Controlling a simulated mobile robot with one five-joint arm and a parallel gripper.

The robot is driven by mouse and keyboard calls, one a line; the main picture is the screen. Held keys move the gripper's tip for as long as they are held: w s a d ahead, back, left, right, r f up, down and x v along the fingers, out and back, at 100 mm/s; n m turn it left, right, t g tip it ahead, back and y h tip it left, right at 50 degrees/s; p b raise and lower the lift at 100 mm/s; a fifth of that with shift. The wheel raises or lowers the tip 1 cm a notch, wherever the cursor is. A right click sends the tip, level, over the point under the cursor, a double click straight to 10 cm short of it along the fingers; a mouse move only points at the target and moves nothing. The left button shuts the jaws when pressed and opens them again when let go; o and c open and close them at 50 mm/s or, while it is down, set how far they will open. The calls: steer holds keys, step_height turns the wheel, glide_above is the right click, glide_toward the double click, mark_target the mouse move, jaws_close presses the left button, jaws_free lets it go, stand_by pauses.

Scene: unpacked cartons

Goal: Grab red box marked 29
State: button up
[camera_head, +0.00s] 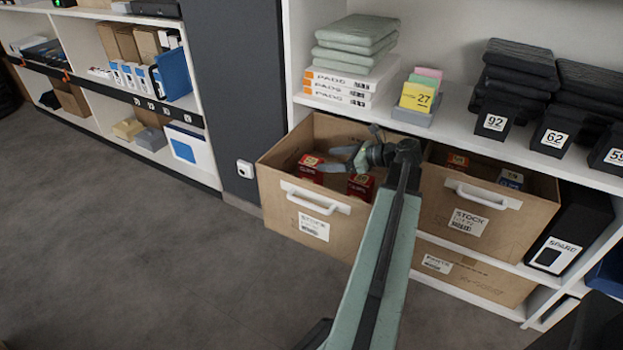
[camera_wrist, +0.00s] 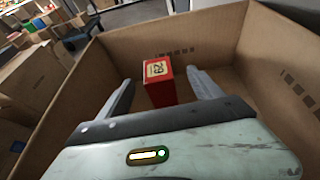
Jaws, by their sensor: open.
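A red box (camera_wrist: 160,92) with a pale label stands in a cardboard carton, between my gripper's two fingers in the wrist view. Its label seems to read 29, but it is small and turned. In the head view, one red box (camera_head: 311,169) is at the left inside the carton, just beyond the fingertips. A second red box (camera_head: 360,187) is nearer the carton's front, partly hidden by my arm; its number is unreadable. My gripper (camera_head: 325,160) is open over the carton, pointing left. In the wrist view my gripper (camera_wrist: 160,84) has a gap on both sides of the box.
A second carton (camera_head: 490,215) to the right holds a red box (camera_head: 457,162) and a blue box (camera_head: 511,179). Above is a white shelf (camera_head: 455,125) with pads, cards and dark bins. Open floor lies front left.

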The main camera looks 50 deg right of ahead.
mark_target(313, 162)
steer(key=x, duration=0.1)
steer(key=b+x, duration=0.1)
steer(key=x, duration=0.1)
steer(key=b+x, duration=0.1)
steer(key=shift+w+a+f, duration=0.15)
steer(key=shift+a+f, duration=0.2)
steer(key=shift+a, duration=0.05)
steer(key=shift+w+a+f, duration=0.1)
steer(key=shift+w, duration=0.25)
jaws_close()
